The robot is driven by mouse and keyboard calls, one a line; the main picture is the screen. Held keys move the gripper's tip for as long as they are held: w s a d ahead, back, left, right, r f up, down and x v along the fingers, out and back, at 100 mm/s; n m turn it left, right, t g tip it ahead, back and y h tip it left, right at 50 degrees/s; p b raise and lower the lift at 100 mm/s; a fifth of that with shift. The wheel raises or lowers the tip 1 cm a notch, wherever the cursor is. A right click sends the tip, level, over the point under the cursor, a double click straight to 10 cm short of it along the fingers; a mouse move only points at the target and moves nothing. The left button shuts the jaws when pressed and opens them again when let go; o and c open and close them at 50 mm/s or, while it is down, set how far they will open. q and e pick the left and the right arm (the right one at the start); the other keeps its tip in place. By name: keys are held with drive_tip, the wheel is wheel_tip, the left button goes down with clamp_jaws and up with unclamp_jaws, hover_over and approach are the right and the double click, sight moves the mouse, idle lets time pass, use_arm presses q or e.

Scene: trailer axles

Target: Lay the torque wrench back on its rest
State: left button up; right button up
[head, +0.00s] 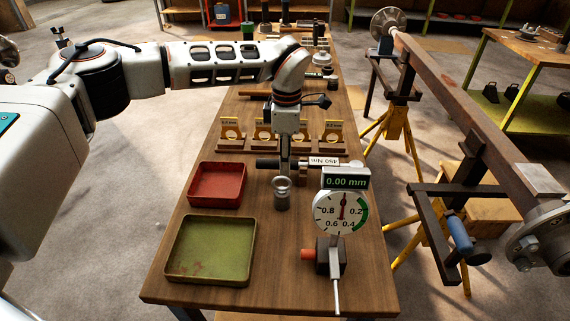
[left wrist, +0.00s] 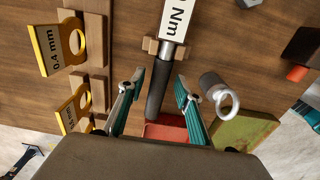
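The torque wrench (left wrist: 157,88), with a black handle and a white "450 Nm" label (head: 324,161), lies across the table behind the dial gauge. In the left wrist view its shaft sits in a notched wooden rest (left wrist: 151,45), and the handle reaches toward the red tray. My left gripper (head: 285,172) points straight down over the wrench. In the left wrist view the left gripper (left wrist: 160,78) has its fingers spread, one on each side of the handle, with visible gaps. In the head view the gripper hides part of the wrench. My right gripper is not in view.
A red tray (head: 217,201) and a green tray (head: 247,278) lie at the left. A dial gauge (head: 324,225) stands front right. Yellow-labelled gauges (head: 232,145) stand behind. A long axle beam (head: 455,105) is right of the table.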

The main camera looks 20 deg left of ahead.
use_arm(q)
wheel_tip(320, 180, up, 8)
drive_tip(key=shift+r+p, duration=0.25)
drive_tip(key=shift+p, duration=0.35)
drive_tip(key=shift+d+r, duration=0.1)
drive_tip(key=shift+r, duration=0.45)
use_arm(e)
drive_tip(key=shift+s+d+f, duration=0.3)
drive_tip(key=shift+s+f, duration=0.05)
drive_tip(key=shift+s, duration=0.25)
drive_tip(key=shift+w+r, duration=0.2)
use_arm(q)
drive_tip(key=shift+s+f, duration=0.1)
